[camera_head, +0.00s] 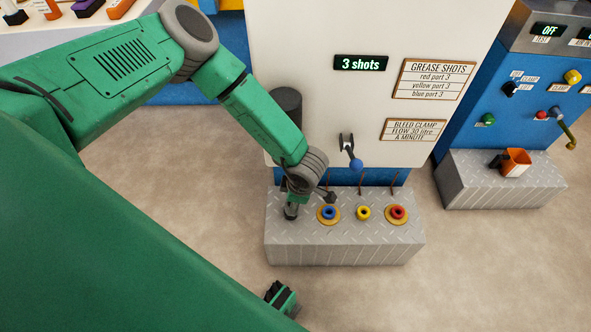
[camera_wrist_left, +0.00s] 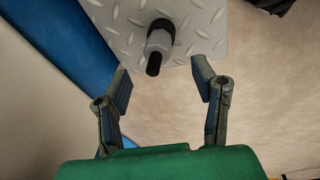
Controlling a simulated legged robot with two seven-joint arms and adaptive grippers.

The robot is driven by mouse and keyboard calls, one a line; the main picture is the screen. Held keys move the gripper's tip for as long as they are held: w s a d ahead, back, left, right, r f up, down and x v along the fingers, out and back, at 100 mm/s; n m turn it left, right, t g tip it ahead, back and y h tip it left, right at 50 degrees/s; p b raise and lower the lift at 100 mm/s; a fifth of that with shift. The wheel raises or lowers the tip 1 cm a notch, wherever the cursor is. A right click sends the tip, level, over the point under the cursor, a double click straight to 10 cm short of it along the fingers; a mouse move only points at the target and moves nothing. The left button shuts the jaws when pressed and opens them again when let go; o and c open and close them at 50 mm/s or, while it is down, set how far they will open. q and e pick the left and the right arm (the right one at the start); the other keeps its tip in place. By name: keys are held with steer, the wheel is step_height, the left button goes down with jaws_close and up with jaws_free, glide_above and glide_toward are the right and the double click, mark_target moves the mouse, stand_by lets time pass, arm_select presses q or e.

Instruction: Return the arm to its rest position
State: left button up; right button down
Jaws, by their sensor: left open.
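My left arm comes in from the left in the head view and bends down to the left end of the metal step. My left gripper (camera_head: 306,197) is there, just above the step, partly hidden by its own wrist. In the left wrist view the gripper (camera_wrist_left: 161,76) is open, its fingers apart with nothing between them. A dark cylindrical fitting with a grey collar (camera_wrist_left: 157,45) stands on the tread plate just beyond the fingertips, apart from them. It seems to be the dark piece (camera_head: 291,209) beside the gripper in the head view.
The step (camera_head: 345,250) carries blue (camera_head: 328,213), yellow (camera_head: 363,213) and red (camera_head: 398,213) ringed fittings. Behind stands a white panel (camera_head: 300,60) with a "3 shots" display (camera_head: 361,64) and a blue-knobbed lever (camera_head: 354,162). An orange cup (camera_head: 515,162) sits on another step at right.

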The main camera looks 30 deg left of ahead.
arm_select(q)
steer(key=v, duration=0.3)
steer(key=shift+r, duration=0.35)
steer(key=s+a+r+m+h, duration=0.1)
steer(key=s+a+r+m, duration=0.15)
steer(key=s+m, duration=0.85)
steer(key=s+a+r+m+h, duration=0.1)
steer(key=s+r+m+h, duration=0.15)
steer(key=s+m, duration=0.8)
step_height(320, 180, up, 16)
steer(key=m+p, duration=0.2)
steer(key=p, duration=1.3)
steer(key=shift+y, duration=0.45)
steer(key=shift+w+a+f, duration=0.1)
